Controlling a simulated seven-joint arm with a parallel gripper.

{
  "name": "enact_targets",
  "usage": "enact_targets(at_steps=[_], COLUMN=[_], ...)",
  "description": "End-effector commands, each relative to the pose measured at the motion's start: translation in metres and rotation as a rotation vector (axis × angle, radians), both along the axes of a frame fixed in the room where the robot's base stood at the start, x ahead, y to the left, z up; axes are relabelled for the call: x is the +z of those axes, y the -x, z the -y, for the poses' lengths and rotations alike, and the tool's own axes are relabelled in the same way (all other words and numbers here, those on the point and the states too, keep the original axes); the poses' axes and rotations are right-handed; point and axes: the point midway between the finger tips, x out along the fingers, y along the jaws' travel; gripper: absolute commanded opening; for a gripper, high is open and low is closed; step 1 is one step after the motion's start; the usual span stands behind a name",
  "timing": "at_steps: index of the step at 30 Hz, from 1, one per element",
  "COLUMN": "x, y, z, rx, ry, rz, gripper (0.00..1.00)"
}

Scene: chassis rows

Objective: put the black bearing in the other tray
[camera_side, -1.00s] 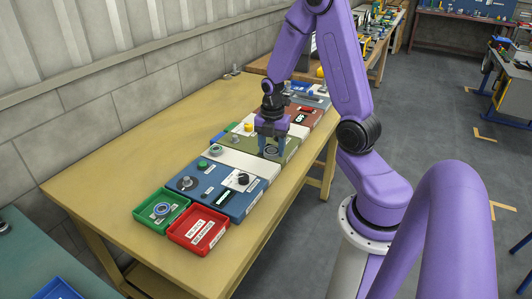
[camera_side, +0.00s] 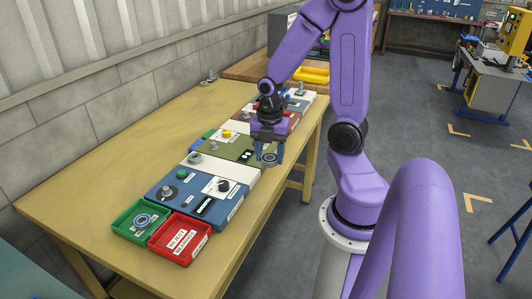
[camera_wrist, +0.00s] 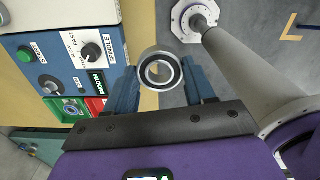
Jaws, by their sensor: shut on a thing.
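My gripper (camera_side: 268,160) is shut on a bearing with a steel ring and black seal (camera_side: 269,157), held above the right edge of the panel row. In the wrist view the black bearing (camera_wrist: 147,71) sits between the two blue fingertips, its open hole facing the camera. The green tray (camera_side: 127,235) at the near end of the row holds a blue-sealed bearing (camera_side: 143,221). The red tray (camera_side: 167,255), labelled as reject bearings, is beside it and holds no bearing that I can see. Both trays are to the near left of my gripper, well apart from it.
A blue panel (camera_side: 167,209) with knobs and a green button lies between my gripper and the trays. Another ring-shaped part (camera_side: 195,157) sits on the white panel (camera_side: 213,168). An olive panel (camera_side: 220,151) is further back. The left table top (camera_side: 105,165) is clear.

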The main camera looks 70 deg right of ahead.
Motion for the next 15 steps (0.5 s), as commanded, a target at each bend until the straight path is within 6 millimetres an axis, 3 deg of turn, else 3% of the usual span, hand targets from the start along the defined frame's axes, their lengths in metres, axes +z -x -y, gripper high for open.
enact_targets(at_steps=[10,15], x=[0.001,-0.004], y=[0.0,-0.019], z=[-0.009,-0.052], rx=[0.019,0.122], ry=[0.0,0.0], rz=[0.0,-0.002], gripper=[0.19,0.19])
